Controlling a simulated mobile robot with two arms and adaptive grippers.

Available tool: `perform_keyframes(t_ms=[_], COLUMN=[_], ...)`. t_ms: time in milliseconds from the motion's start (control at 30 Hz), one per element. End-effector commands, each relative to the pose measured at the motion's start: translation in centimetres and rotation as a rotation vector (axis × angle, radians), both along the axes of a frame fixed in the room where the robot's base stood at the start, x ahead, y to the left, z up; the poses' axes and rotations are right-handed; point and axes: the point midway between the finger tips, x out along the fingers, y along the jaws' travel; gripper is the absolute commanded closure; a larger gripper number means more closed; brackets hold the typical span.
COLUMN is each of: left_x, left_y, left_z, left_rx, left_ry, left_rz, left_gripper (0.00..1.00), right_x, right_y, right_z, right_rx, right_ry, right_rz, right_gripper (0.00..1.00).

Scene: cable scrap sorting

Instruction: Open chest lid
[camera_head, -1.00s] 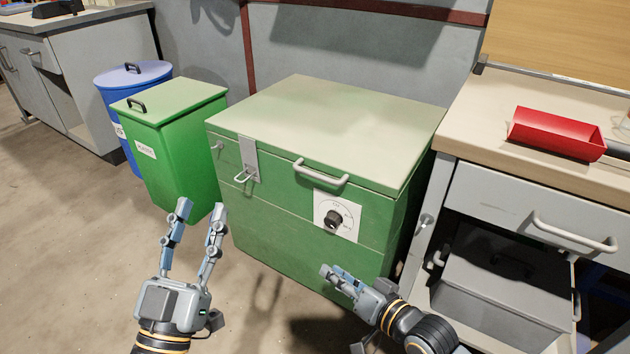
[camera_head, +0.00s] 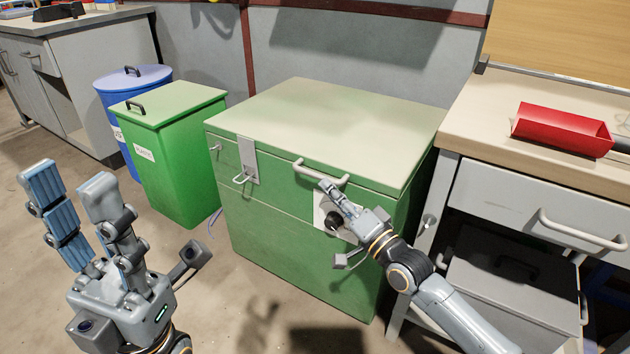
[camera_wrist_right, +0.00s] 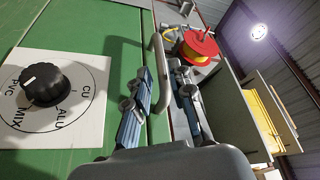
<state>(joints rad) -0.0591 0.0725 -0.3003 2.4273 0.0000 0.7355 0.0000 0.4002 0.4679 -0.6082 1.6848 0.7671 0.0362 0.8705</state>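The green chest (camera_head: 290,250) stands in the middle with its pale-topped lid (camera_head: 330,125) shut. A light bar handle (camera_head: 308,170) is on the lid's front edge; it also shows in the right wrist view (camera_wrist_right: 159,70). A metal latch with a wire loop (camera_head: 248,162) is left of the handle. My right gripper (camera_head: 331,192) is at the handle, partly covering the dial below. In the right wrist view its fingers (camera_wrist_right: 160,76) are apart with the handle bar between them; contact is unclear. My left gripper (camera_head: 70,182) is open and empty at the lower left.
A black dial (camera_wrist_right: 42,84) on a white plate is on the chest front. A green bin (camera_head: 180,160) and a blue bin (camera_head: 110,88) stand left of the chest. A workbench (camera_head: 480,125) with a red tray (camera_head: 562,130) and drawer stands close on the right. A wall is behind.

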Motion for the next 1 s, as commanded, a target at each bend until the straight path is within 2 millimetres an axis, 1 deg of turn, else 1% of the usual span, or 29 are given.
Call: perform_keyframes(t_ms=[33,100,300,500,733,833,867,1000], left_x=[-0.1,-0.1,-0.3,-0.4,-0.4,-0.4,-0.4,-0.4], left_y=[0.0,-0.1,-0.2,-0.2,-0.2,-0.2,-0.2,-0.2], left_z=[-0.1,0.1,0.7,1.1,1.2,1.2,1.2,1.2], left_rx=[0.001,0.002,0.005,0.006,0.006,0.007,0.007,0.007], left_ry=[-0.015,-0.031,-0.064,-0.072,-0.072,-0.073,-0.073,-0.073], left_rz=[0.001,0.002,0.004,0.004,0.004,0.004,0.004,0.004], left_gripper=[0.60,0.60,0.60,0.60,0.60,0.60,0.60,0.60], right_x=[0.9,2.0,4.2,4.9,4.9,4.9,4.9,4.9], right_y=[0.8,1.4,2.9,3.4,3.4,3.4,3.4,3.4], right_z=[0.1,0.3,0.9,1.2,1.3,1.3,1.3,1.2], right_rx=[0.002,0.002,-0.001,-0.002,-0.002,-0.002,-0.002,-0.002], right_ry=[-0.003,-0.003,-0.001,0.001,0.001,0.001,0.001,0.001], right_rz=[0.001,0.001,0.001,0.000,0.000,0.000,0.000,0.000], right_gripper=[0.78,0.78,0.78,0.78,0.78,0.98,1.00,1.00])
